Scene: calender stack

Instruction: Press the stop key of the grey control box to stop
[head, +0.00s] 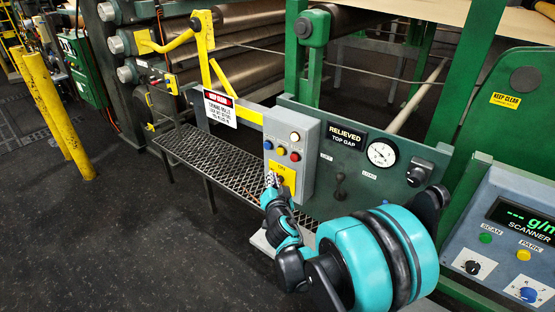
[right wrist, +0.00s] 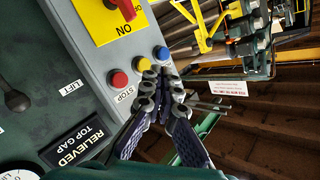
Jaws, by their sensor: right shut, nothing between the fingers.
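The grey control box (head: 307,150) stands on the green machine panel in the middle of the head view. Its red stop key (head: 295,157) sits at the right of a row with a yellow and a blue key. The right wrist view shows the red key (right wrist: 118,78) beside a "STOP" label. My right gripper (head: 271,179) is shut and empty, in front of the box's lower yellow plate in the head view. In the right wrist view its closed fingertips (right wrist: 160,76) appear beside the yellow and blue keys, off the red key. Contact cannot be told. My left gripper is out of view.
A white key (head: 295,137) sits above the row. A yellow plate with a red rotary switch (right wrist: 127,10) is below it. A warning sign (head: 220,107), mesh step (head: 205,155) and yellow rails stand left. A gauge (head: 382,153) and scanner console (head: 510,225) are right.

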